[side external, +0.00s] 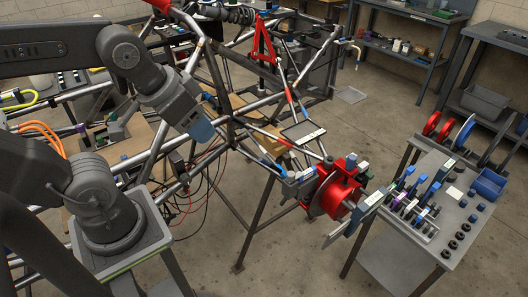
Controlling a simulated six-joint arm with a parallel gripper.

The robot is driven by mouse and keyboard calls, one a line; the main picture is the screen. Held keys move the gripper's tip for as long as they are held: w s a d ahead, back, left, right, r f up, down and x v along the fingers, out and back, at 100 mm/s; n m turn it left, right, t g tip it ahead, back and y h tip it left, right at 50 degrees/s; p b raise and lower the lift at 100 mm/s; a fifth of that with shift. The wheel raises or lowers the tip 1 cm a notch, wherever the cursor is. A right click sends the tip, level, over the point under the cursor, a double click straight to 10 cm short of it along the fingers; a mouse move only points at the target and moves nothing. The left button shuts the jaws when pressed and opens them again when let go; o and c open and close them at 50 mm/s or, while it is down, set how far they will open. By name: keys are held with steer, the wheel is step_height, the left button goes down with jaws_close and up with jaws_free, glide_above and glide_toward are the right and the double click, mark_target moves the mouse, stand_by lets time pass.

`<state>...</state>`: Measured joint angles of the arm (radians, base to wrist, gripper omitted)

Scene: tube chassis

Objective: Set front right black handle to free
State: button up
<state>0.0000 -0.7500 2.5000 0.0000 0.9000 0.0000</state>
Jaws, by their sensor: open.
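My gripper (199,128) hangs at the end of my dark grey arm, over the left-middle part of the tube chassis (155,150). It is open, and I see nothing held in it; its fingers are small and hard to make out. A red hub assembly (338,190) sits at the chassis's front right corner, with a flat grey and blue piece (362,212) sticking out. My gripper is well to the left of this hub and apart from it. I cannot clearly pick out the front right black handle at this size.
A grey cart (465,205) with several tools and small parts stands at the right, close to the hub. A flat tablet-like panel (303,133) is on the chassis. Dark and red cables (195,185) hang under the frame. A workbench (410,40) stands behind.

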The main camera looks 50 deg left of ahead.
steer(key=shift+c, duration=0.3)
steer(key=shift+w, duration=0.15)
steer(key=shift+c, duration=0.7)
steer(key=w+d+f+m, duration=0.1)
steer(key=w+f+m, duration=0.4)
steer(key=w+f, duration=1.05)
steer(key=t, duration=0.3)
glide_toward(283, 201)
steer(key=s+d, duration=0.3)
step_height(283, 201, down, 2)
steer(key=s+a+n+t+y, duration=0.1)
steer(key=s+a+n+t, duration=0.15)
steer(key=n+t, duration=0.2)
steer(key=shift+t, duration=0.25)
steer(key=x, duration=1.3)
steer(key=shift+w+d+f, duration=0.15)
steer(key=shift+w+f, duration=0.15)
steer(key=shift+f, duration=0.05)
steer(key=shift+c, duration=0.5)
